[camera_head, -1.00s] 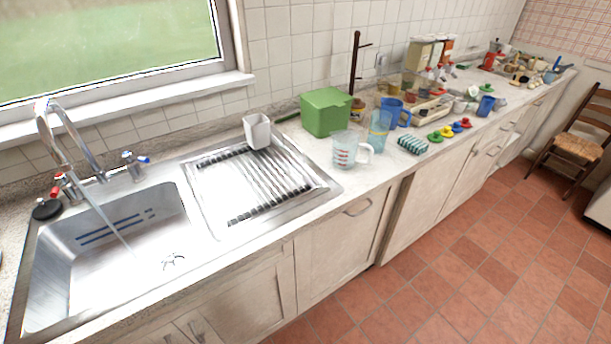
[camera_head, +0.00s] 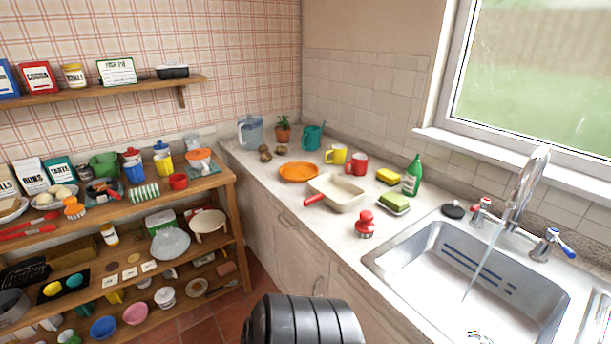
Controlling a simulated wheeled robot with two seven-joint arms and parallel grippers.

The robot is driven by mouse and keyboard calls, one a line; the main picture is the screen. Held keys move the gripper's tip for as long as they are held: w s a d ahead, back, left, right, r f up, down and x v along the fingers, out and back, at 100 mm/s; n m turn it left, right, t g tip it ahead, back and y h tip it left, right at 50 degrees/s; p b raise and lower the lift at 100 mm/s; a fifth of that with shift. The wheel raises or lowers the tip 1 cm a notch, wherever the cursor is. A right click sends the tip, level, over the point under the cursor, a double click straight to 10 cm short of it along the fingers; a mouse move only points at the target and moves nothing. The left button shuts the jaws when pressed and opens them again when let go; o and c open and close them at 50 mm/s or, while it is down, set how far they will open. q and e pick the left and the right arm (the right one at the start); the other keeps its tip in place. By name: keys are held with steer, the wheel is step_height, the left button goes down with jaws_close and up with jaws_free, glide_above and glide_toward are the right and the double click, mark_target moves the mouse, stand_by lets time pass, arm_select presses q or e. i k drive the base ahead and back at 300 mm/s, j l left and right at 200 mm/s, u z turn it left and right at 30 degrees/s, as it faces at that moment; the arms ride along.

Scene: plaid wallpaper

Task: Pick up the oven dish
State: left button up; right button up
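A cream rectangular dish (camera_head: 341,197) with a red handle sits on the worktop left of the sink, upright and seemingly empty. A small dark dish with a pale rim (camera_head: 172,71) stands on the upper wall shelf at the left. I cannot tell for certain which of the two is the oven dish. Neither gripper is in view, and nothing touches either dish.
An orange plate (camera_head: 298,172), red mug (camera_head: 356,163), yellow mug (camera_head: 336,154), green bottle (camera_head: 411,176) and red brush (camera_head: 365,225) surround the cream dish. The sink (camera_head: 470,275) has running water. Crowded wooden shelves (camera_head: 215,187) stand at the left.

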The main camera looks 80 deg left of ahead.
mark_target(339, 193)
steer(key=u, duration=2.45)
steer(key=i+j, duration=0.15)
steer(key=j, duration=0.2)
steer(key=i+j, duration=0.2)
steer(key=j, duration=0.15)
steer(key=i+j+z, duration=0.1)
steer(key=j, duration=0.25)
steer(key=i, duration=0.05)
